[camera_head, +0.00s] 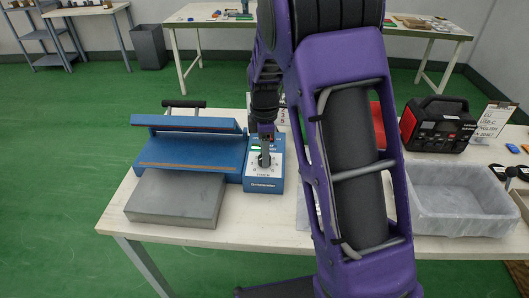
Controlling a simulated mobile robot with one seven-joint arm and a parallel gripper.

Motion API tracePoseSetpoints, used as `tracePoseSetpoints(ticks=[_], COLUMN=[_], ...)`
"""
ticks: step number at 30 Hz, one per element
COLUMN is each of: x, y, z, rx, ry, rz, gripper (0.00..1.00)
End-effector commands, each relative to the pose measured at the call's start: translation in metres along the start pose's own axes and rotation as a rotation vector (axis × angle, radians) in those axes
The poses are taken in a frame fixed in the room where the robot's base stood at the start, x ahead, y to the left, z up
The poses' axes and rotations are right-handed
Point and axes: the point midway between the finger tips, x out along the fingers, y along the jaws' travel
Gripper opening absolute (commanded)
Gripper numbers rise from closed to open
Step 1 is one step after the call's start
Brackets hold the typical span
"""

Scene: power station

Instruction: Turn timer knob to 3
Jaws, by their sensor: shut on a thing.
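A blue timer box (263,185) with a light dial face stands on the white table, right of a blue press. Its knob (264,160) sits at the middle of the dial. My gripper (265,150) points down at the dial from above and is shut on the knob. The fingers hide most of the knob, so I cannot read which number it points to. A small green display or label shows at the top of the box, partly covered by the gripper.
The blue press (190,152) with a black handle stands left of the timer, with a grey block (177,197) in front. A clear plastic bin (460,200) and a red-and-black power unit (436,124) stand at the right. My purple arm hides the middle of the table.

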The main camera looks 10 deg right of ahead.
Motion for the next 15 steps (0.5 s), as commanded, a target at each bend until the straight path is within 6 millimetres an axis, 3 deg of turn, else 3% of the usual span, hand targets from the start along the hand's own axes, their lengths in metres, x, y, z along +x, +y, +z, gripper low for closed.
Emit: tracePoseSetpoints(ticks=[1,3,15], x=[-0.0002,-0.0003,-0.0012], y=[0.0000,0.0000,0.0001], z=[0.0000,0.0000,0.0001], rx=[0.000,0.000,0.059], ry=[0.000,0.000,0.000], rz=[0.000,0.000,0.000], gripper=[0.12,0.00,0.00])
